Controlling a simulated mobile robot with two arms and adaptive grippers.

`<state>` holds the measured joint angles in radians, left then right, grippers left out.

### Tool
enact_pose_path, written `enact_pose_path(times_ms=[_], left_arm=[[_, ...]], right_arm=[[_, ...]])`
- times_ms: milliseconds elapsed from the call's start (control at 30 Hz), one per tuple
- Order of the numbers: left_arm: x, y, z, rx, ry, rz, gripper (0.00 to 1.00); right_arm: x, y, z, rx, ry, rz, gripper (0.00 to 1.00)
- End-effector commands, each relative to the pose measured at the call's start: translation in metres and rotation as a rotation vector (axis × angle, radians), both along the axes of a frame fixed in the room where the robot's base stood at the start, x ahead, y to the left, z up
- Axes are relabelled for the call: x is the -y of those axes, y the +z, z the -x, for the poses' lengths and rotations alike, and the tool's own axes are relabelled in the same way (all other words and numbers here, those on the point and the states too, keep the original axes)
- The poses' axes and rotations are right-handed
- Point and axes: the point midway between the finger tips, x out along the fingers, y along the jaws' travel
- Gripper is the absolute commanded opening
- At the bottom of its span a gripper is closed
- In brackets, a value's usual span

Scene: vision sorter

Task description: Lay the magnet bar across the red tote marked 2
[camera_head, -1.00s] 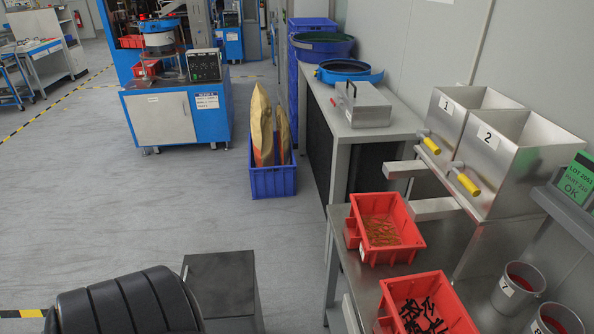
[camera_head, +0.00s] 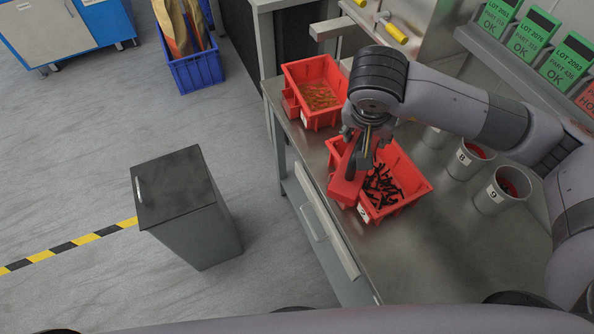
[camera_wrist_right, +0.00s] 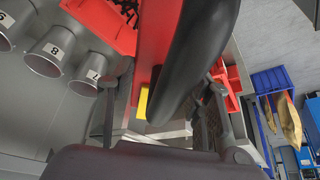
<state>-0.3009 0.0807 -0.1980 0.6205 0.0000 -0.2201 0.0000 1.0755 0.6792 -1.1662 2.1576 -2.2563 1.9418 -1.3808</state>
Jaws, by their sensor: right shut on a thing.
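My right gripper (camera_head: 364,142) is shut on the magnet bar (camera_head: 346,187), a red bar with a dark handle, held at the left part of the red tote marked 2 (camera_head: 424,186). The tote holds many black parts. Whether the bar touches the tote's rim, I cannot tell. In the right wrist view, the red magnet bar (camera_wrist_right: 153,50) and its black handle run between the fingers, with a yellow block at the near end. Part of the red tote (camera_wrist_right: 98,22) shows behind it. My left gripper is not in view.
Another red tote (camera_head: 289,77) with copper-coloured parts stands on the bench behind. Numbered metal cups (camera_head: 491,200) stand on the right. A shelf with green lot cards (camera_head: 534,32) runs along the back. The steel bench front is clear.

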Motion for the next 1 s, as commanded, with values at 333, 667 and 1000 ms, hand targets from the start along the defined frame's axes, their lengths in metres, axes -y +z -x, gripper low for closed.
enact_pose_path(times_ms=[333, 667, 1000], left_arm=[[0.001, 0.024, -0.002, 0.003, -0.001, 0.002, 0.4], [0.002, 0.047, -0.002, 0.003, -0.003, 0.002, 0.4], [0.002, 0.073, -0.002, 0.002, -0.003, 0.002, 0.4]], right_arm=[[-0.02, -0.005, -0.005, 0.007, -0.604, 0.007, 0.0], [-0.044, -0.021, -0.001, -0.004, -1.351, 0.008, 0.0], [-0.071, -0.04, 0.009, -0.017, -2.234, 0.02, 0.0]])
